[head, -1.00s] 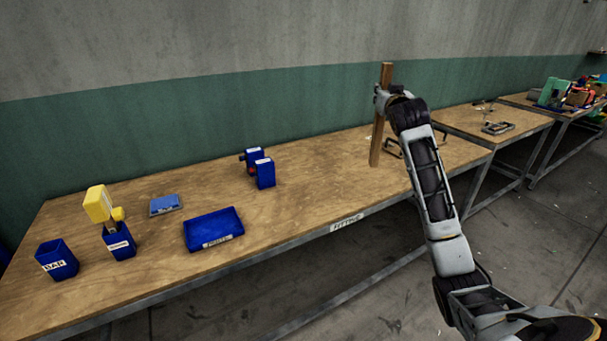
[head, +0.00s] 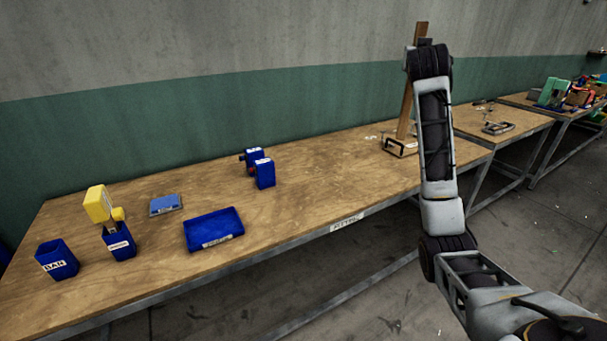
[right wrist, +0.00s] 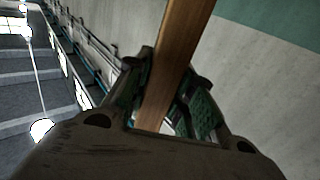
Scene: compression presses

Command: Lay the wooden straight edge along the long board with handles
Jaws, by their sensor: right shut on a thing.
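The wooden straight edge (head: 405,112) stands near upright, tilted a little, over the right part of the near bench. My right gripper (right wrist: 172,88) is shut on it, as the right wrist view shows, with the wood (right wrist: 178,50) between its fingers. In the head view my right wrist hides the grip and part of the wood. A low thing with dark handles (head: 391,148) lies on the bench by the straight edge's lower end; it may be the long board, but my arm hides part of it. I cannot tell if they touch. My left gripper is out of view.
The near bench (head: 310,200) has free room in its middle. On its left are a blue tray (head: 213,230), blue bins (head: 57,260), a yellow-topped item (head: 98,204) and a blue-grey flat item (head: 165,205). Blue blocks (head: 263,172) stand farther back. More benches stand right.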

